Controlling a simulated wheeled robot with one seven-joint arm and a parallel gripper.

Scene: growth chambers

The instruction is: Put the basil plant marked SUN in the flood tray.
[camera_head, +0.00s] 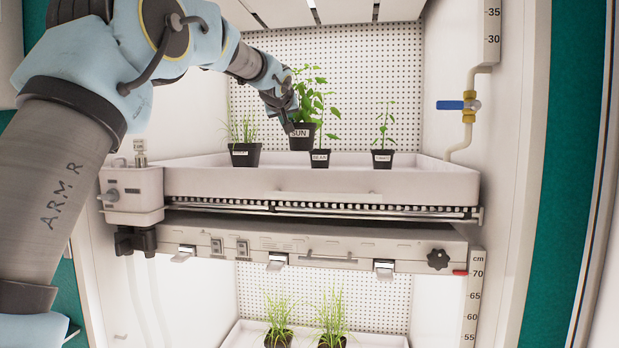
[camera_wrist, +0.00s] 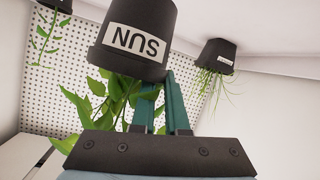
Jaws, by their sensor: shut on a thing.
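The basil plant marked SUN is a leafy green plant in a black pot (camera_head: 301,142) with a white label. My gripper (camera_head: 287,122) is shut on this pot at its upper left side in the head view. The pot's base is higher in the picture than the bases of its neighbours, over the white flood tray (camera_head: 320,184); its exact gap to the tray floor cannot be told. In the wrist view, which looks upside down, the SUN pot (camera_wrist: 137,38) is at the tips of my teal fingers (camera_wrist: 172,85), with leaves beside them.
In the tray stand a grass pot (camera_head: 245,155) at left, a leafy pot (camera_head: 320,160) close to the SUN pot, and a small plant pot (camera_head: 383,160) at right. Bare tray lies between the last two. A perforated wall (camera_head: 360,75) is behind; grass pots (camera_head: 278,338) stand below.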

